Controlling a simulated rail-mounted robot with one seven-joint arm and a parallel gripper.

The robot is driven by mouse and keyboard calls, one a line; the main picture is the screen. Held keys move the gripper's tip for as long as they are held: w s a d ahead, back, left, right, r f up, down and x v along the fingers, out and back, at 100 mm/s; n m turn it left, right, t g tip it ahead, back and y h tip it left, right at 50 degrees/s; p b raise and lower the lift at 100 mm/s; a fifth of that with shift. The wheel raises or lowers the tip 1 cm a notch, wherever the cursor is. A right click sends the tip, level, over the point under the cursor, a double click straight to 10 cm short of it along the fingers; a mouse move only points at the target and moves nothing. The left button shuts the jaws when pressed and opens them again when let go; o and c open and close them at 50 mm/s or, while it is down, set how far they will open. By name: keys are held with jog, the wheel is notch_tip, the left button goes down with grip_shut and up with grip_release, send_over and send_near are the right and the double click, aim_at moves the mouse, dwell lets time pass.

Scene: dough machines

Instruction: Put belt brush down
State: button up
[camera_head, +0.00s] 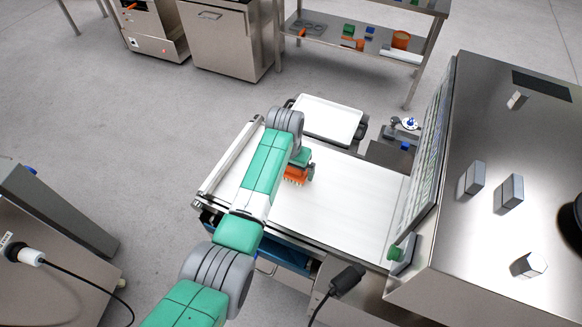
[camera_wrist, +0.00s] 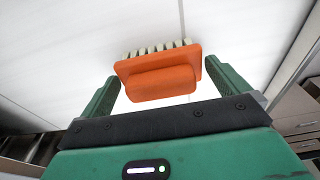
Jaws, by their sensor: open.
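The belt brush (camera_wrist: 160,75) has an orange body and a row of pale bristles. In the wrist view it is between my gripper's two green fingers (camera_wrist: 168,88), which are spread with a visible gap on each side of the brush. In the head view the orange brush (camera_head: 296,175) shows at the end of my arm, over the white belt (camera_head: 335,200). My gripper (camera_head: 300,163) is open around the brush. The bristles point away from the gripper body. I cannot tell for sure whether the brush rests on the belt.
A white tray (camera_head: 328,119) stands behind the belt. A steel machine housing (camera_head: 500,235) with knobs rises at the right. A shelf (camera_head: 350,45) with small coloured items is at the back. The belt to the right of the brush is clear.

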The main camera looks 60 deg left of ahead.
aim_at(289, 175)
notch_tip(289, 175, up, 11)
jog(key=s+d+p, duration=0.1)
jog(key=p, duration=0.2)
jog(key=w+d+r+m+t+y, duration=0.25)
jog(key=w+d+r+t, duration=0.35)
jog(key=w+r, duration=0.5)
jog(key=w+d+r+m+t+y, duration=0.1)
jog(key=w+d+r+t, duration=0.1)
jog(key=w+d+r, duration=0.35)
jog(key=w+d+r+m+t+y, duration=0.1)
jog(key=w+d+r+t, duration=0.1)
jog(key=d+r, duration=0.5)
jog(key=s+d+r+m+t+h, duration=0.1)
jog(key=s+d+r+t, duration=0.3)
jog(key=d+r, duration=0.6)
jog(key=s+d+r+m+t+h, duration=0.15)
jog(key=d+r+t, duration=0.35)
jog(key=d+r, duration=0.5)
jog(key=s+d+r+m+t+h, duration=0.1)
jog(key=s+d+r+t+h, duration=0.2)
jog(key=s+d+r, duration=0.4)
jog(key=s+d+t, duration=0.1)
jog(key=s+d, duration=0.1)
jog(key=s, duration=0.2)
jog(key=shift+d+t, duration=0.15)
jog(key=shift+t, duration=0.25)
